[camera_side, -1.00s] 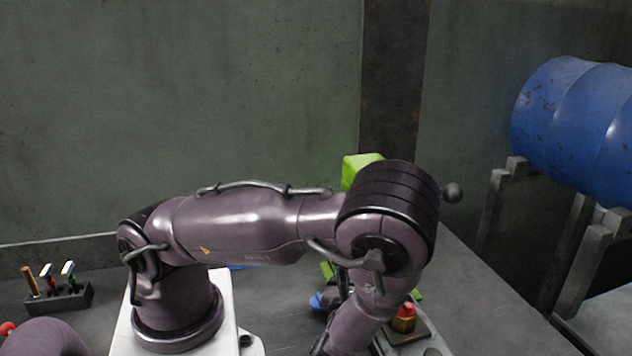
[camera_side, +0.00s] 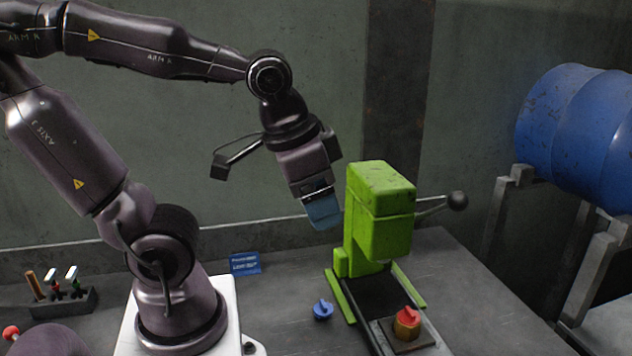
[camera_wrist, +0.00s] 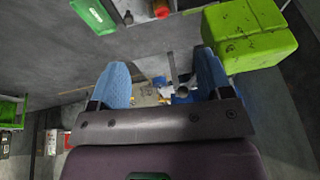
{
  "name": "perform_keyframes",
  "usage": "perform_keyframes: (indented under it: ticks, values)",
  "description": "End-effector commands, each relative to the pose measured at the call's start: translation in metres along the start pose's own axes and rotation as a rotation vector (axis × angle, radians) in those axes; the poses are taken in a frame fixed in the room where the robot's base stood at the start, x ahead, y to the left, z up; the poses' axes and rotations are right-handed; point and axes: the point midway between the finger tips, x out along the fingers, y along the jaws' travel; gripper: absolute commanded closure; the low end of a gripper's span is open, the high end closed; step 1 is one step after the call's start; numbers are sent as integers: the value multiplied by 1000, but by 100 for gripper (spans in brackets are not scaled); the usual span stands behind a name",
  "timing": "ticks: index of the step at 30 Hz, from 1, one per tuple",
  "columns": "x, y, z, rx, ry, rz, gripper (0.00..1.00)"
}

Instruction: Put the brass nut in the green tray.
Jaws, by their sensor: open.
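My gripper (camera_side: 323,213) is raised above the bench, left of the green press, with its blue fingers pointing down. In the wrist view its two blue fingers (camera_wrist: 162,68) stand apart, with nothing held between them. A bright green tray-like thing (camera_wrist: 92,15) shows at the top left of the wrist view; only part of it is in frame. I cannot make out the brass nut for certain in either view. A brass-coloured body (camera_side: 406,328) with a red knob on top sits on a plate in front of the press.
The green press (camera_side: 378,215) stands close to the right of my gripper, its lever reaching right. A blue knob-like piece (camera_side: 322,309) and a blue sign (camera_side: 245,263) are on the bench. A tool rack (camera_side: 62,302) stands at left. A blue barrel (camera_side: 580,130) is far right.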

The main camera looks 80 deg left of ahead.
Motion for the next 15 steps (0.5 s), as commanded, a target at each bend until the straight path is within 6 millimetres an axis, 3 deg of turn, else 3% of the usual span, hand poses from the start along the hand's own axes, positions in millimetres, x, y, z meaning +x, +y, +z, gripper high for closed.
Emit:
perform_keyframes:
  ticks: [6,15]
  values:
    - [-23,7,-5,-56,147,63,23]
    - [-24,8,-5,-57,149,66,23]
